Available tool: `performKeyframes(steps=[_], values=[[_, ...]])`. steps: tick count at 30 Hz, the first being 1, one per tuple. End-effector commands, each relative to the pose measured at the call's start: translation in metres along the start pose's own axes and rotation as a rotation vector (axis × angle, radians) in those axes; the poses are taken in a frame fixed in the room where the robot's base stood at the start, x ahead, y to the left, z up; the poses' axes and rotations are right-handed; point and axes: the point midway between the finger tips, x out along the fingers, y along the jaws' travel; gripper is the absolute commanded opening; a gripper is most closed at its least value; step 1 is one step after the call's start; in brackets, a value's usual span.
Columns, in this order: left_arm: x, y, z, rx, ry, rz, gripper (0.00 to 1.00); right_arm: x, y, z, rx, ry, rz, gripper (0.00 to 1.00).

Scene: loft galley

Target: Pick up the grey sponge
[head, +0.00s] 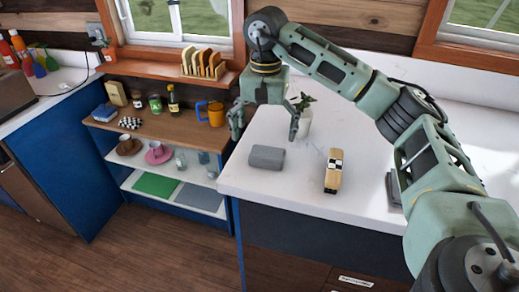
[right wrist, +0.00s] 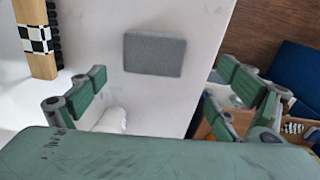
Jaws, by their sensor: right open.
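The grey sponge (head: 267,157) lies flat on the white counter near its left front edge. In the right wrist view the sponge (right wrist: 155,54) shows as a grey rectangle, ahead of the fingers and between their lines. My right gripper (head: 265,122) is open and empty, with its fingers apart above and just behind the sponge in the head view. Its two fingers also show in the right wrist view (right wrist: 165,85). Nothing touches the sponge that I can see. My left gripper is not in view.
A potted plant (head: 304,117) is behind, close to the right fingers. Left of the counter, a shelf unit (head: 140,127) holds an orange mug (head: 215,115) and cups. A toast rack (head: 203,65) sits on the sill.

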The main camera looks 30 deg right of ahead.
Motion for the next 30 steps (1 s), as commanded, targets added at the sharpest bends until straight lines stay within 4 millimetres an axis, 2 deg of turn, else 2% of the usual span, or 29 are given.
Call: performKeyframes(steps=[6, 10, 13, 15, 18, 21, 23, 30], values=[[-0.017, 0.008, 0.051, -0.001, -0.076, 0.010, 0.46, 0.025, 0.003, 0.001, 0.000, -0.003, 0.004, 0.92], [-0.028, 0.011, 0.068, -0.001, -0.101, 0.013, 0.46, 0.045, 0.004, 0.002, 0.000, -0.003, 0.004, 0.92], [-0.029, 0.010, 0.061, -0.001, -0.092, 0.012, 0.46, 0.058, 0.004, 0.002, 0.000, -0.003, 0.002, 0.92], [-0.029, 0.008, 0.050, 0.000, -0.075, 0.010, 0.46, 0.063, 0.003, 0.002, 0.000, -0.002, 0.000, 0.92], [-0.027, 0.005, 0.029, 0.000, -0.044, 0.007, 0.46, 0.065, 0.003, 0.002, -0.001, -0.001, -0.001, 0.92], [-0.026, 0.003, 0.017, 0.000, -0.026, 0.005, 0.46, 0.065, 0.003, 0.002, -0.001, -0.001, -0.001, 0.92], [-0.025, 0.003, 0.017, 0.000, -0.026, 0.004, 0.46, 0.065, 0.003, 0.002, -0.001, -0.001, -0.001, 0.90], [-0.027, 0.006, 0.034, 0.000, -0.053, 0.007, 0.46, 0.065, 0.003, 0.002, 0.000, -0.001, -0.001, 0.69]])
